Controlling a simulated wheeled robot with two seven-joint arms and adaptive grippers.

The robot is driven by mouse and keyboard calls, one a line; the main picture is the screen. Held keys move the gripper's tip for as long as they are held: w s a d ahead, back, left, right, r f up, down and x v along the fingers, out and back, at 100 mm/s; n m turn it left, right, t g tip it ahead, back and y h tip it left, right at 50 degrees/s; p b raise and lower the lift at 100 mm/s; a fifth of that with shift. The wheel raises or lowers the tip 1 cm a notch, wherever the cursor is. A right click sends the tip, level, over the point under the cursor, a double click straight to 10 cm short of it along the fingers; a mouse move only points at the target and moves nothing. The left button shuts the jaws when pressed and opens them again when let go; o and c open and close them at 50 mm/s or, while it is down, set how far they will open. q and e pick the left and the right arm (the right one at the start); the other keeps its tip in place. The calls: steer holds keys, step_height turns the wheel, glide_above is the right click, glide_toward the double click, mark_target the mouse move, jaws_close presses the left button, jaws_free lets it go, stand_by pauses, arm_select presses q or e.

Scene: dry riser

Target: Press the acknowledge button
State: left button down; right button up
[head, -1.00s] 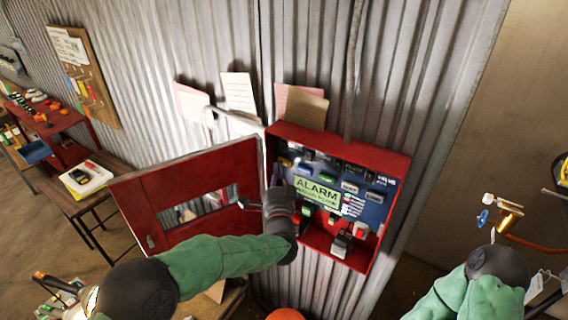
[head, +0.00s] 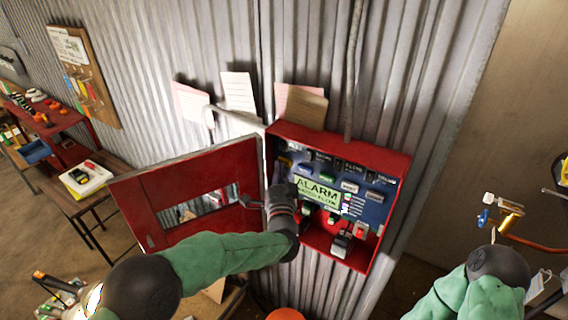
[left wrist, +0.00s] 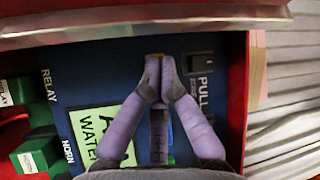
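The red alarm box (head: 392,160) hangs open on the corrugated wall, with a blue panel (head: 374,208) inside. My left gripper (head: 280,184) is at the panel's left side, left of the display. In the left wrist view its purple fingers (left wrist: 158,62) meet at the tips, over a small yellow spot (left wrist: 158,56) by a black switch (left wrist: 199,66) labelled PULL. Whether they touch the panel is unclear.
The box's red door (head: 225,163) stands open to the left, behind my left arm. Green relay blocks (left wrist: 36,153) show in the wrist view. A brass valve (head: 508,222) with copper pipe is at the right. A small table (head: 82,205) stands at far left.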

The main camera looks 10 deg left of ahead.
arm_select(q)
steer(key=shift+w+d, duration=0.2)
steer(key=shift+w, duration=0.3)
stand_by(0.9)
steer(key=shift+s+a, duration=0.1)
steer(key=shift+s, duration=0.05)
steer(key=shift+s+a, duration=0.25)
steer(key=shift+s, duration=0.5)
steer(key=s, duration=0.1)
steer(key=s+a, duration=0.1)
steer(key=s, duration=0.1)
steer(key=s+p, duration=0.1)
steer(key=shift+s+a, duration=0.35)
stand_by(0.9)
